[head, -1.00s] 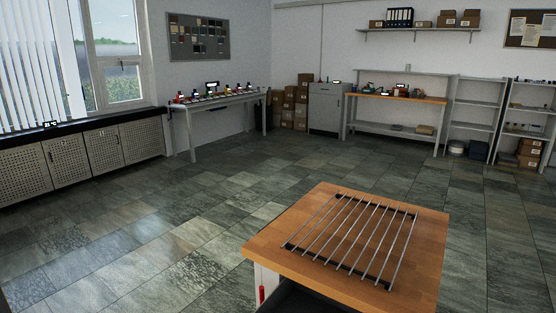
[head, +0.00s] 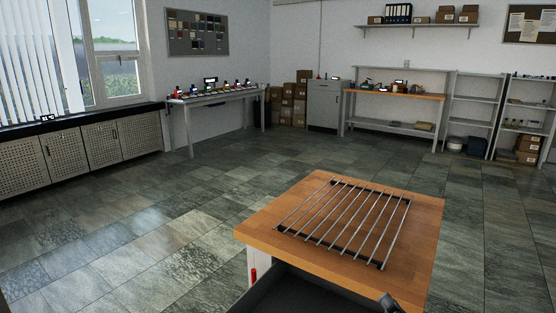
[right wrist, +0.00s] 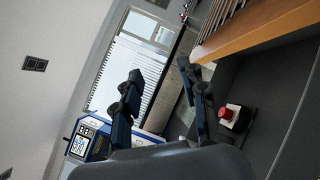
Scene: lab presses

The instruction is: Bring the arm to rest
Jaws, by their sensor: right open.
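My right gripper (right wrist: 160,72) shows in the right wrist view with its two dark fingers spread apart and nothing between them. In the head view only a small dark tip of it (head: 390,302) shows at the bottom edge, just in front of the wooden-topped table. The rest of the right arm is out of the picture there. My left gripper is in neither view.
The wooden table (head: 415,222) with a rack of metal bars (head: 345,222) stands close in front; its edge shows in the right wrist view (right wrist: 255,28). There, a red button (right wrist: 227,113) and a blue device with a display (right wrist: 85,142) also show. Floor to the left is clear.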

